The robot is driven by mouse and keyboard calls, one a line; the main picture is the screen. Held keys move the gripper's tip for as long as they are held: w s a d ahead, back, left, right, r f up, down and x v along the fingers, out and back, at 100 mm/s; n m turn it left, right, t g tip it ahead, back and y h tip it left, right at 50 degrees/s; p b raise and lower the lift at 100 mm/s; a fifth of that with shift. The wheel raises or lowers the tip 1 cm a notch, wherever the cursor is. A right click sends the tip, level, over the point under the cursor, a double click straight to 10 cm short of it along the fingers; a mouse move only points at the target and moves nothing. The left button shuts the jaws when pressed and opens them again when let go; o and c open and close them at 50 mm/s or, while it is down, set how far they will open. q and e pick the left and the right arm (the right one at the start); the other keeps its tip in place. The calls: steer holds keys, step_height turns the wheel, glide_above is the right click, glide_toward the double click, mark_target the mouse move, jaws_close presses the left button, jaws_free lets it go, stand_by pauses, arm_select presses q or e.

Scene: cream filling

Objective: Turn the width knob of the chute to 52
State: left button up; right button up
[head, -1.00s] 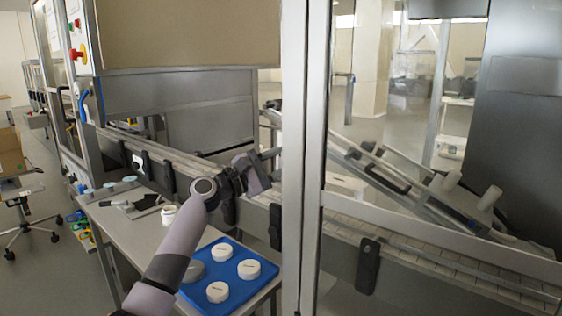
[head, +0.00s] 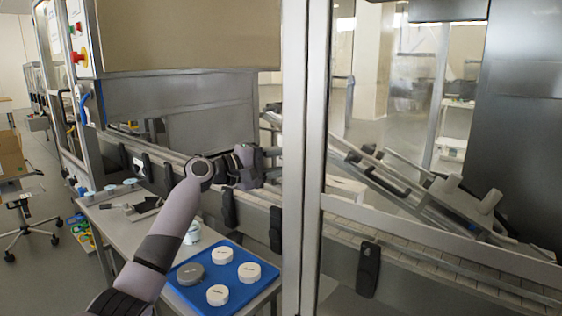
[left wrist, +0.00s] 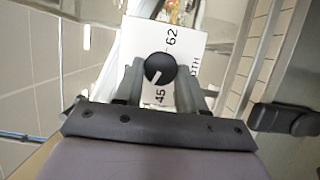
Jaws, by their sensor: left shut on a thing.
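The width knob (left wrist: 160,68) is a round black knob on a white dial plate (left wrist: 185,45) in the left wrist view. The numbers 45 and 62 and part of a word ending in "TH" show on the plate. A pale mark on the knob points down and slightly left, toward the side of the 45; I cannot read an exact value. My left gripper (left wrist: 160,82) has a finger on each side of the knob and is shut on it. In the head view my left gripper (head: 272,163) reaches over the conveyor beside the metal post, and the knob is hidden. My right gripper is not in view.
A metal post (head: 304,200) stands just right of my left gripper. The conveyor (head: 420,252) runs behind it, and the sloping chute (head: 395,185) lies beyond the post. A blue tray (head: 232,262) with several round lids sits on the side table below my arm.

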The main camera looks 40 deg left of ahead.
arm_select(q)
steer(key=shift+d+r+m+g+y+p, duration=0.15)
steer(key=shift+m+g+y+p, duration=0.3)
steer(key=shift+m+p, duration=0.7)
steer(key=shift+r+m+g+y+p, duration=0.15)
steer(key=shift+m+g+y+p, duration=0.15)
steer(key=shift+m+y+p, duration=0.8)
steer(key=shift+d+r+m+g+y+p, duration=0.15)
steer(key=shift+m+g+p, duration=0.2)
steer(key=shift+m+p, duration=0.9)
steer(key=shift+a+m+b, duration=0.1)
steer(key=shift+m+b, duration=0.25)
steer(key=shift+m, duration=0.25)
steer(key=o, duration=1.1)
steer(key=shift+c, duration=0.2)
